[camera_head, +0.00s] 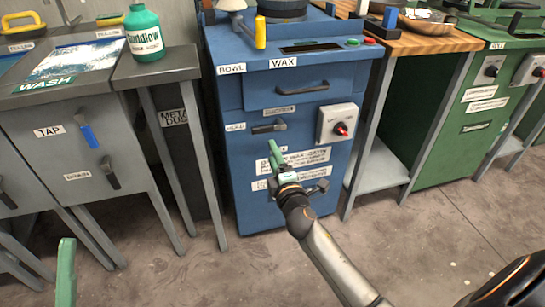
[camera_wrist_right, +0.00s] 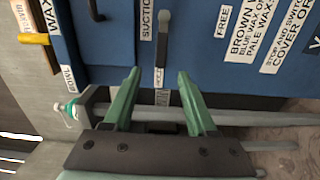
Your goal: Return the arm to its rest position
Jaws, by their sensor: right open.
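My right gripper (camera_head: 275,152) is in front of the blue cabinet (camera_head: 245,190), just below its small dark lever (camera_head: 268,127). Its two green fingers are apart with nothing between them in the right wrist view (camera_wrist_right: 157,78). Beyond the fingers, that view shows the blue cabinet front, a dark lever (camera_wrist_right: 164,35) and white labels. My right arm reaches in from the lower right of the head view. A green finger of my left gripper (camera_head: 66,272) stands at the lower left edge of the head view. The rest of that gripper is out of frame.
The wash station (camera_head: 60,75) with a green bottle (camera_head: 144,32) stands on the left. A wooden-topped bench (camera_head: 440,43) with a bowl (camera_head: 425,22) and a green cabinet (camera_head: 470,120) stand on the right. The concrete floor (camera_head: 440,245) in front is open.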

